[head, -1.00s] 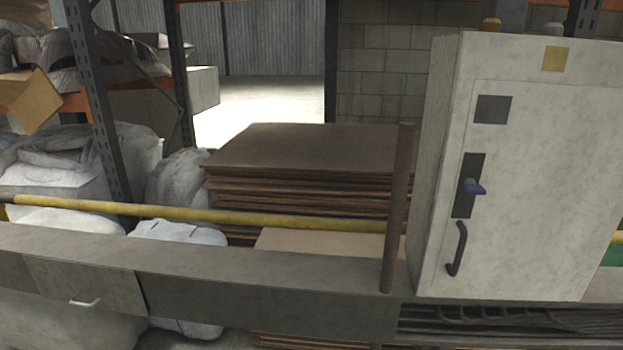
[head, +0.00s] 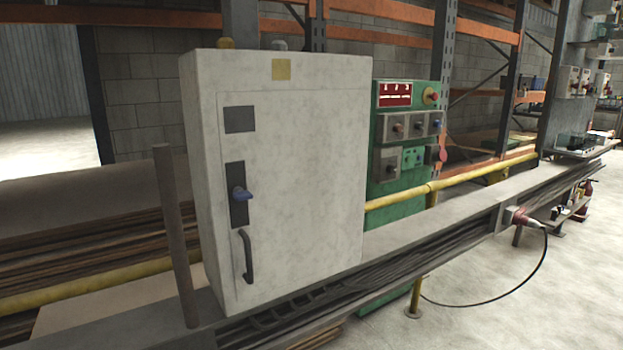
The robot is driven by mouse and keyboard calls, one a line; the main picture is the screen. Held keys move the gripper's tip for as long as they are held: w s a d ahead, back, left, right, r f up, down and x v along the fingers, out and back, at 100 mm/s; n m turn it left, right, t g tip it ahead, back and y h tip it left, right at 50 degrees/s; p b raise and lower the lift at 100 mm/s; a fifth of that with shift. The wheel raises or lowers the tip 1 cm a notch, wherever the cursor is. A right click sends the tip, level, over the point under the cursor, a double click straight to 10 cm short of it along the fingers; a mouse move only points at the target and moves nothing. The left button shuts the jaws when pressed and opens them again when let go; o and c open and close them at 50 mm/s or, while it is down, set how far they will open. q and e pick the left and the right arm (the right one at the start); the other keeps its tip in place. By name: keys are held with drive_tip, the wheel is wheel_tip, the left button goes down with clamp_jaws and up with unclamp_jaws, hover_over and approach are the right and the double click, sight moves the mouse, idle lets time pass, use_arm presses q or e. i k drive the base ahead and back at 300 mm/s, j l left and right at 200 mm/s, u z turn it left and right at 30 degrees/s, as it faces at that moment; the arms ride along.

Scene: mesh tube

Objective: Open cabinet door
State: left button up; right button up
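The cabinet (head: 305,180) is a tall off-white metal box standing on a grey ledge, left of the middle of the head view. Its door faces me and looks shut. Below the knob is a dark curved pull handle (head: 247,257). A grey square and a yellow label sit higher up on the front. Neither of my grippers is in view.
A brown upright post (head: 175,235) stands just left of the cabinet. A green control panel (head: 408,140) with switches is behind it to the right. A yellow rail (head: 470,178) runs behind the grey ledge (head: 440,232). Open floor (head: 500,305) lies at the right front.

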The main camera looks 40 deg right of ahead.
sight(290, 130)
drive_tip(key=z, duration=1)
